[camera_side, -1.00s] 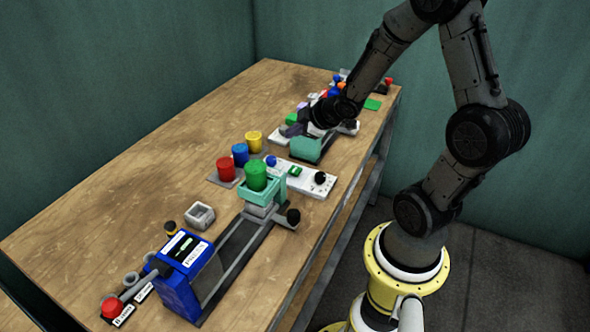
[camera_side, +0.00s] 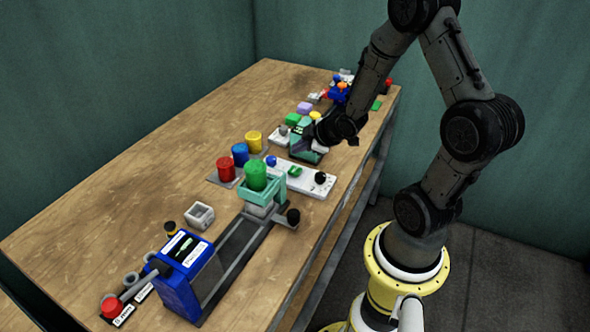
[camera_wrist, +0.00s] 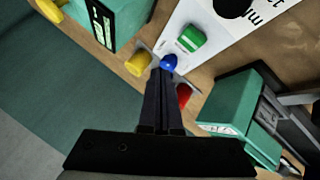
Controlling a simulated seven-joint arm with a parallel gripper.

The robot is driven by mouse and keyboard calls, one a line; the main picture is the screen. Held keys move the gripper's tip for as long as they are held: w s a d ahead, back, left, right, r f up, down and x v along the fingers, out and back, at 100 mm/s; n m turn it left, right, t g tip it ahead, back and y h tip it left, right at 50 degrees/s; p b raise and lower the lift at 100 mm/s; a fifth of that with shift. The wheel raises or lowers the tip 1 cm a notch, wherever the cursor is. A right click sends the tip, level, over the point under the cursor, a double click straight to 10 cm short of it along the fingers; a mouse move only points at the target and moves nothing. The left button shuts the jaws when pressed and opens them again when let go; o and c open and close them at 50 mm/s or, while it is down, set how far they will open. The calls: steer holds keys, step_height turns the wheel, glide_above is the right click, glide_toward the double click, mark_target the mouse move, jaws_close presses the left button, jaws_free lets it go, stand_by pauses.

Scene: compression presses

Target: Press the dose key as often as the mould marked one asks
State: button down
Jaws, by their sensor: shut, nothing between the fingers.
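A white panel (camera_side: 305,180) with a blue button (camera_side: 271,160), a green key (camera_side: 294,170) and a black knob (camera_side: 320,178) lies mid-table. In the wrist view the blue button (camera_wrist: 168,62) shows just beyond my fingertips, with the green key (camera_wrist: 190,38) beyond it. I cannot tell by lettering which one is the dose key. My gripper (camera_wrist: 165,74) is shut and empty. In the side view my gripper (camera_side: 307,144) hangs by the far teal press, its fingertips hard to make out. A teal holder (camera_side: 262,190) carries a green cylinder (camera_side: 256,175). No mould marking is readable.
A grey tray holds red (camera_side: 226,169), blue (camera_side: 240,154) and yellow (camera_side: 254,140) cylinders beside the panel. A blue press (camera_side: 180,275) with rails stands at the near end, beside a red button (camera_side: 112,307). Small coloured parts crowd the far end. The left tabletop is clear.

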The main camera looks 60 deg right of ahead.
mark_target(299, 171)
steer(key=shift+f, duration=2.2)
steer(key=shift+f, duration=0.15)
steer(key=shift+f, duration=0.3)
steer(key=shift+f, duration=0.55)
stand_by(1.0)
steer(key=shift+r, duration=0.95)
steer(key=shift+r, duration=2.5)
stand_by(0.4)
